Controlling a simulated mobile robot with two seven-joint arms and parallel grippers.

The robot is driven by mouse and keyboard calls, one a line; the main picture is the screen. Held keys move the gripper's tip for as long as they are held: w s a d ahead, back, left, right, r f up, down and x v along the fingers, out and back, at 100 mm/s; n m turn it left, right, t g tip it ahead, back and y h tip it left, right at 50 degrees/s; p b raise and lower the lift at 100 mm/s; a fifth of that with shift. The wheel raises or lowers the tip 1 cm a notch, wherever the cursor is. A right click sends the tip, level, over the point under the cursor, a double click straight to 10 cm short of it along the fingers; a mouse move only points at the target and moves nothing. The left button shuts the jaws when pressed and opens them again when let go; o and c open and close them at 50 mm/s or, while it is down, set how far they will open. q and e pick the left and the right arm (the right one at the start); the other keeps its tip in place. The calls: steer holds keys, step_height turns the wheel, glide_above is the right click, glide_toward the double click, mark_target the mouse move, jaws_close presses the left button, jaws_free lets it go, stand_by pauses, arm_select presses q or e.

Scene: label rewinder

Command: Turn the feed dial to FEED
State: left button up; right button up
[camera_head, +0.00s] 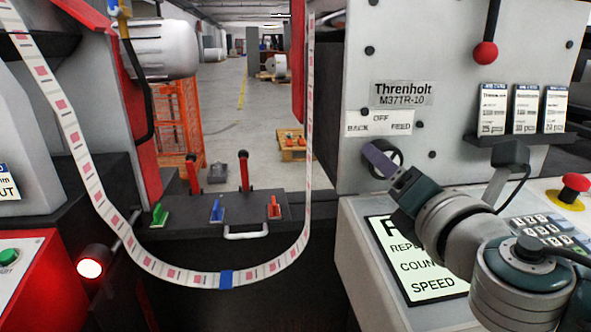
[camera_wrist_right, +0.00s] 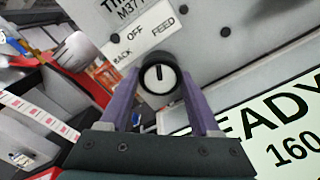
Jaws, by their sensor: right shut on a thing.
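The feed dial (camera_wrist_right: 158,76) is a round knob with a black rim and a white face. Its black pointer line points straight up in the wrist view, roughly toward the word FEED on the tilted label (camera_wrist_right: 141,40) reading BACK, OFF, FEED. In the head view the dial (camera_head: 397,155) sits on the grey panel below the label (camera_head: 379,124), partly hidden by my fingers. My right gripper (camera_head: 380,160) is shut on the dial, with one purple finger on each side of its rim. My left gripper is not in view.
A red-knobbed lever (camera_head: 485,53) and a card rack (camera_head: 515,138) are on the panel. Below are a display (camera_head: 417,262), a keypad (camera_head: 545,232) and a red emergency button (camera_head: 574,187). A label web (camera_head: 228,279) hangs in a loop at left.

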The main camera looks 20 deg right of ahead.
steer(key=shift+f+m+b, duration=0.1)
steer(key=shift+m+b, duration=0.35)
steer(key=shift+m, duration=0.65)
steer(key=o, duration=1.4)
steer(key=v, duration=0.9)
steer(key=shift+s+a, duration=0.1)
steer(key=shift+s, duration=0.4)
